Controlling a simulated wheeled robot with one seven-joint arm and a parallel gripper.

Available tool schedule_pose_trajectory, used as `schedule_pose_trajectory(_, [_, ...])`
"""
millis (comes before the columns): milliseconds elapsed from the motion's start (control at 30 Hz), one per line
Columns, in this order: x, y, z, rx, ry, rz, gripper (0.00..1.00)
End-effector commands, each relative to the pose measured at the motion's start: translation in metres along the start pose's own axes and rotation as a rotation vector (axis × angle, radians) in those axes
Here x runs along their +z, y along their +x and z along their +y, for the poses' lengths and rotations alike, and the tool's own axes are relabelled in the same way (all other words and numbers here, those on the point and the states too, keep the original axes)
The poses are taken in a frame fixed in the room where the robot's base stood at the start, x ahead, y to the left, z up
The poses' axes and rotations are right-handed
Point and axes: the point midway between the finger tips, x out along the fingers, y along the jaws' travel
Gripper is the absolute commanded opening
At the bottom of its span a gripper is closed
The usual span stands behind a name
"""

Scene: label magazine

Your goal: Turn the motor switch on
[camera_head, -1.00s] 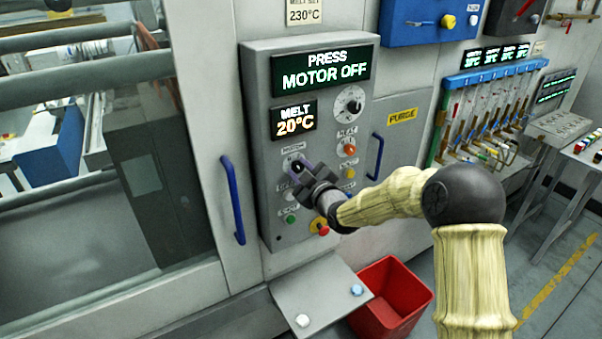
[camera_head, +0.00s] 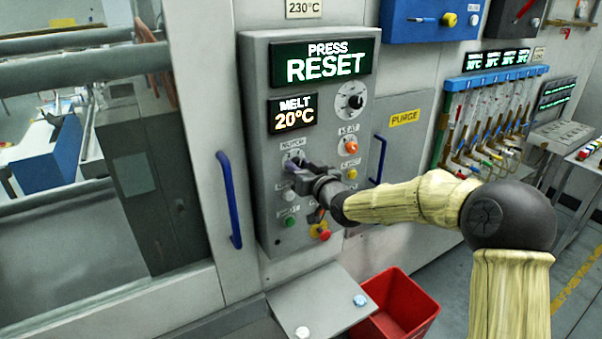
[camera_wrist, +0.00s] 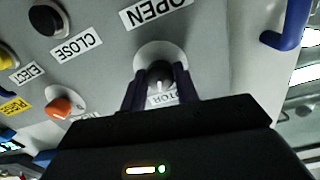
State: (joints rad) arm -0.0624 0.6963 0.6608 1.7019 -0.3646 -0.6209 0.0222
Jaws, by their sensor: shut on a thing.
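The motor switch (camera_wrist: 159,72) is a dark rotary knob on a round pale plate, with the partly covered MOTOR label beside it in the wrist view. My gripper (camera_wrist: 160,84) has its two dark fingers on either side of the knob and is shut on it. In the head view my gripper (camera_head: 291,166) reaches the left column of the grey control panel (camera_head: 257,110), and its fingers hide much of the switch. The press display (camera_head: 322,63) reads PRESS RESET. The knob's exact angle is hard to tell.
The orange heat knob (camera_head: 350,146) and yellow eject button (camera_head: 351,174) sit to the right. A green button (camera_head: 290,221) and red emergency button (camera_head: 324,236) lie below. Blue handles (camera_head: 229,200) flank the panel. A red bin (camera_head: 400,310) stands below.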

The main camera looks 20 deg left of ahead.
Motion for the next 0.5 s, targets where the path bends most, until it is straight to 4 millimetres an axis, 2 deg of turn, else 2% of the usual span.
schedule_pose_trajectory(200, [0.0015, -0.0001, 0.0011, -0.004, 0.167, -0.005, 0.08])
schedule_pose_trajectory(500, [0.0007, -0.0001, 0.0010, -0.007, 0.290, -0.009, 0.08])
